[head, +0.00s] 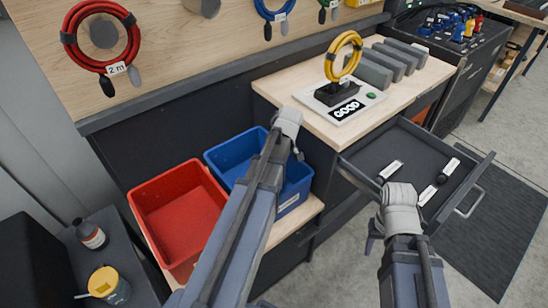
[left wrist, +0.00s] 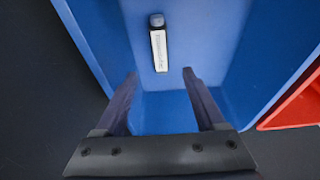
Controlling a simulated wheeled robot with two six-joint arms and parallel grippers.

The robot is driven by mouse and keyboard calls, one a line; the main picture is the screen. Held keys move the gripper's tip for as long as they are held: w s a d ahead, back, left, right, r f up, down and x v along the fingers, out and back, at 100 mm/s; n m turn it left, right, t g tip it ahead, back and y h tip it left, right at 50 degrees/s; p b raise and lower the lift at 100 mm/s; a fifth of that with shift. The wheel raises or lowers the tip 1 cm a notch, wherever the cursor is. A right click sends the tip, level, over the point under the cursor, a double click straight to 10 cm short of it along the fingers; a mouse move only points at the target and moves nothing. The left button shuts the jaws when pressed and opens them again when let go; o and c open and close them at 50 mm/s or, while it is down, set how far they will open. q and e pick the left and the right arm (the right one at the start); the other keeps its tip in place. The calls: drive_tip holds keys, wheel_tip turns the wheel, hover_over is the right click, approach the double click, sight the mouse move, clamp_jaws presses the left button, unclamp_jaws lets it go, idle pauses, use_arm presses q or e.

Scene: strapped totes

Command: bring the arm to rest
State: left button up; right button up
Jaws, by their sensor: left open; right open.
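My left arm reaches up across the middle of the head view, and its gripper (head: 296,152) is mostly hidden behind the wrist, over the blue tote (head: 228,153). In the left wrist view the left gripper (left wrist: 162,74) is open with nothing between its fingers. Beyond the fingertips, a small dark piece with a white label (left wrist: 159,50) lies in the blue tote (left wrist: 240,60), apart from the fingers. My right gripper (head: 376,230) is in front of the open drawer's near edge; its fingers show only in part, and no held object shows.
A red tote (head: 180,214) stands left of the blue one. The open drawer (head: 388,150) holds several small labelled pieces. A yellow cable coil (head: 343,56) stands on a tester marked GOOD. A bottle (head: 90,234) and a yellow-lidded jar (head: 109,285) stand at lower left.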

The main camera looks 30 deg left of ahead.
use_arm(q)
drive_tip(key=shift+r, duration=0.25)
use_arm(e)
drive_tip(key=shift+r, duration=0.25)
